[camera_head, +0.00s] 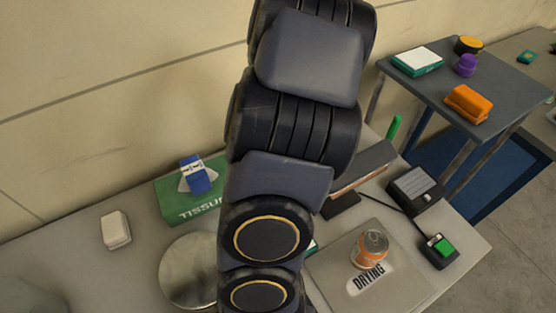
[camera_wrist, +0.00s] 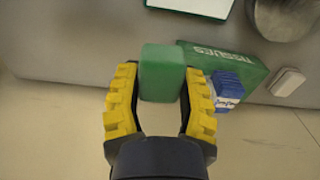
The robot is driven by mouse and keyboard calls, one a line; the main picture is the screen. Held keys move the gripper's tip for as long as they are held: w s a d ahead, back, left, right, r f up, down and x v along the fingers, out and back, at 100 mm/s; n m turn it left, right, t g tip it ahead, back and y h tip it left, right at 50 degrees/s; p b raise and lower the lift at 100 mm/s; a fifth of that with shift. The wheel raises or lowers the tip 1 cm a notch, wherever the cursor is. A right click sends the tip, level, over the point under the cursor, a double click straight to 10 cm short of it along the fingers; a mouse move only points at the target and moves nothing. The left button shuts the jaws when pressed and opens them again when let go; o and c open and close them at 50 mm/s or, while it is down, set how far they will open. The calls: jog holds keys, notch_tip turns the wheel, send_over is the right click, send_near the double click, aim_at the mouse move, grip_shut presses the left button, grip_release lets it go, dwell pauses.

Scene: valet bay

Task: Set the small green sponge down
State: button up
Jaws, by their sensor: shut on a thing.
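The small green sponge (camera_wrist: 162,74) is a green block between the yellow-padded fingers of my gripper (camera_wrist: 160,92) in the wrist view. My gripper is shut on it, with the sponge's outer end past the fingertips. The worktop (camera_wrist: 120,42) shows beyond and around the sponge; I cannot tell how far above it the sponge is. In the head view my arm hides the gripper and the held sponge.
A green tissue box (camera_head: 178,207) bears a blue-and-white packet (camera_head: 197,177). A white block (camera_head: 115,230) and round metal thing (camera_head: 188,272) are nearby. An orange can (camera_head: 371,250) stands on the DRYING mat (camera_head: 405,289). A side table (camera_head: 425,84) holds several items.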

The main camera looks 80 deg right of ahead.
jog(key=shift+s+d+m, duration=0.25)
jog(key=shift+s+m, duration=0.15)
jog(key=shift+s, duration=0.55)
jog(key=w+d+f, duration=0.1)
jog(key=d+f, duration=0.3)
jog(key=w+d+f, duration=0.1)
jog(key=d+f, duration=0.3)
jog(key=f, duration=0.1)
jog(key=w+d+f, duration=0.1)
jog(key=d+f, duration=0.3)
jog(key=f, duration=0.1)
jog(key=shift+w+d, duration=0.25)
jog(key=shift+d, duration=0.05)
jog(key=shift+w+d+f, duration=0.1)
jog(key=shift+d+f, duration=0.2)
jog(key=shift+d, duration=0.05)
jog(key=shift+d+f, duration=0.1)
jog(key=shift+f, duration=1.6)
